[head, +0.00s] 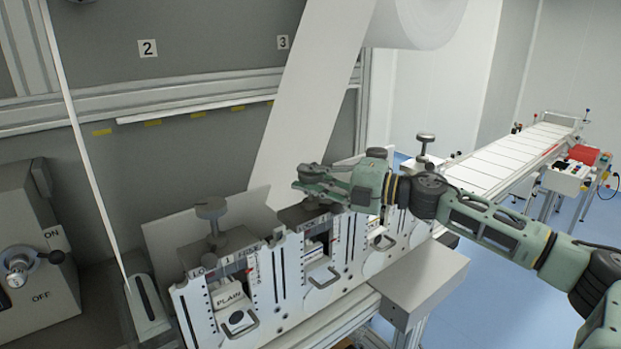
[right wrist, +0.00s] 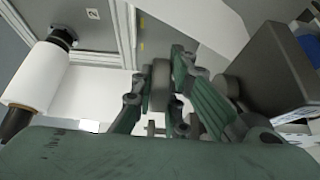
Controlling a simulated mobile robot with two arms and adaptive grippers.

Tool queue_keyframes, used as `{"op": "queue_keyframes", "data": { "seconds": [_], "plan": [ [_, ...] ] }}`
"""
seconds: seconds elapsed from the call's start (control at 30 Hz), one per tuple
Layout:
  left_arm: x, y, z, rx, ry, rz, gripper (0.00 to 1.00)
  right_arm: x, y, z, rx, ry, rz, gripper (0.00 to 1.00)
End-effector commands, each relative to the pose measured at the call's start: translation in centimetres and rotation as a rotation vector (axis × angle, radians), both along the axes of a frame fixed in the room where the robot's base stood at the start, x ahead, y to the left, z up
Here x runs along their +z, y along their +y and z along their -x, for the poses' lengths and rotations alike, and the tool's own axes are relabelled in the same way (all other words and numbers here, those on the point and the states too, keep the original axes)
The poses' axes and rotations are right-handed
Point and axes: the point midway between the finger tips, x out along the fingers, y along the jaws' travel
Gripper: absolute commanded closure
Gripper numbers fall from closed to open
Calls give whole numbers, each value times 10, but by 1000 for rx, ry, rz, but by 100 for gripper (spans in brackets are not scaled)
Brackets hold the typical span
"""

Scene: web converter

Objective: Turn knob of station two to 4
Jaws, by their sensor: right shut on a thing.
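My right gripper (head: 312,180) reaches in from the right over the middle station of the white station row. It is shut on that station's grey knob, which it mostly hides in the head view. The station two body (head: 290,262) is a white panel with slots, a small window and a handle below. The scale reading there is too small to tell. My left gripper is not in view.
The left station, with a PLAIN label (head: 230,300), has its own free-standing grey knob (head: 211,208). Another grey knob (head: 425,138) stands to the right. A white web (head: 312,90) hangs close behind my gripper. A grey box (head: 425,285) juts out at the front right.

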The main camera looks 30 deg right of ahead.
Motion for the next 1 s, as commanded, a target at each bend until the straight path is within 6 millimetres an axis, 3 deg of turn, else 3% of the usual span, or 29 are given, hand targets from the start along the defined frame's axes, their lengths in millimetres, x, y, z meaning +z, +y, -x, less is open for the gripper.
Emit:
{"op": "queue_keyframes", "data": {
  "seconds": [0.13, 0.17, 0.37, 0.73, 1.0],
  "plan": [
    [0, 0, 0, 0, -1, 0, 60, 1, 0, 0, 0, 0, -1, 100],
    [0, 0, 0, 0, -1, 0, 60, 1, 0, 0, 0, 0, -1, 86],
    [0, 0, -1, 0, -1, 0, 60, 1, 0, 0, 1, 0, -1, 68],
    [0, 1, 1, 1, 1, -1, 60, 3, 0, 0, 2, -2, 0, 68],
    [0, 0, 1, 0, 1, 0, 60, 36, 0, 0, 1, -10, 2, 68]
  ]
}}
